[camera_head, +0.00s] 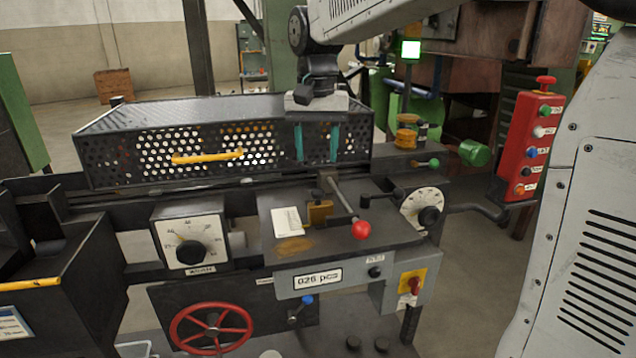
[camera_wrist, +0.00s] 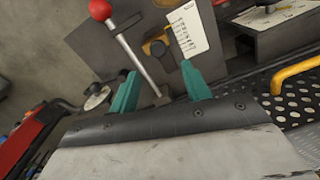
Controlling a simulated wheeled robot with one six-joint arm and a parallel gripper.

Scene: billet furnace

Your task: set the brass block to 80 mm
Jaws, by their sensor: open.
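The brass block (camera_head: 320,212) is a small dull-gold piece on the grey machine top, just right of a white card (camera_head: 287,222). In the wrist view the brass block (camera_wrist: 158,48) lies beyond my fingertips, beside the white card (camera_wrist: 187,30), whose printed marks are too small to read. My gripper (camera_head: 316,155) has two teal fingers, held apart and empty. It hangs above and behind the block, in front of the perforated guard in the head view. In the wrist view my gripper (camera_wrist: 160,75) points toward the block without touching it.
A lever with a red ball (camera_head: 361,230) rises close to the block's right side. The perforated guard (camera_head: 220,150) with a yellow handle stands behind. A white dial (camera_head: 422,208) is at right, a square dial (camera_head: 188,243) at left, and a red button box (camera_head: 531,147) far right.

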